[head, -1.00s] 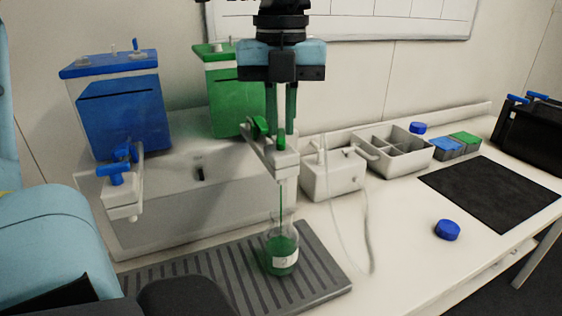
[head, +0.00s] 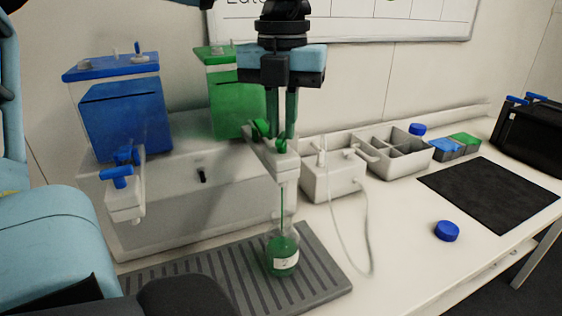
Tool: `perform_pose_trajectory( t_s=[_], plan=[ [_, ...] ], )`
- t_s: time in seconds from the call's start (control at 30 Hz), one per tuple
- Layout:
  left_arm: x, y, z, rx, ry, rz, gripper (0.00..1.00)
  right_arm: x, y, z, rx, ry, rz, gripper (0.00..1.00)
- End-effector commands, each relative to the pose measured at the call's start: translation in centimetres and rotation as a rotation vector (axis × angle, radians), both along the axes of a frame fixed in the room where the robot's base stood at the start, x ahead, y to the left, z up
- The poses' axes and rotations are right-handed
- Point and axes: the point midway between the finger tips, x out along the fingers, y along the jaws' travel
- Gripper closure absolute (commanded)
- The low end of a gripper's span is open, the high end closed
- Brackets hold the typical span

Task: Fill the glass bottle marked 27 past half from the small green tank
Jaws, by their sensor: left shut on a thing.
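The small green tank (head: 228,97) stands on the white stand at the back, beside a larger blue tank. Its white tap (head: 284,165) reaches forward, with green handle parts at its top. My left gripper (head: 282,134) points down over this tap and is shut on the green tap handle (head: 281,146); the fingers partly hide it. A thin green stream runs from the spout into the glass bottle (head: 282,250), which stands upright under it on the grey slotted tray (head: 215,271). Green liquid fills much of the bottle's body. Its white label is too small to read fully. My right gripper is not in view.
The blue tank (head: 124,112) has its own blue-handled tap (head: 123,180) at left. A white device (head: 333,182) with a cable stands right of the tap. A divided box (head: 395,150), dark mat (head: 490,190) and blue cap (head: 447,231) lie further right. The front counter is clear.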

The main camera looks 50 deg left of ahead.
Motion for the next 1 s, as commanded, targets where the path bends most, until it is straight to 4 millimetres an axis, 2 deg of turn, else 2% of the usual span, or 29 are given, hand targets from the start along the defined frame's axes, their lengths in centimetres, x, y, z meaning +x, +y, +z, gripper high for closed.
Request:
perform_pose_trajectory(
  t_s=[0.6, 0.73, 0.97, 1.0],
  plan=[
    [0.0, 0.0, 0.1, -0.002, -0.001, -0.81, 1.0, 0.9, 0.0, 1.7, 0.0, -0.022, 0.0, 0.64],
    [0.0, 0.0, 0.0, 0.001, 0.0, -0.89, 1.0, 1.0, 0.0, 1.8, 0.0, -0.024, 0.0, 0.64],
    [0.0, 0.0, 0.0, 0.001, 0.0, -0.901, 1.0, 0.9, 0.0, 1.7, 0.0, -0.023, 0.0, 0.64],
    [0.0, 0.0, 0.0, 0.001, 0.0, -0.901, 0.83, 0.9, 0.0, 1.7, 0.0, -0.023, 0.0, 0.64]
  ],
)
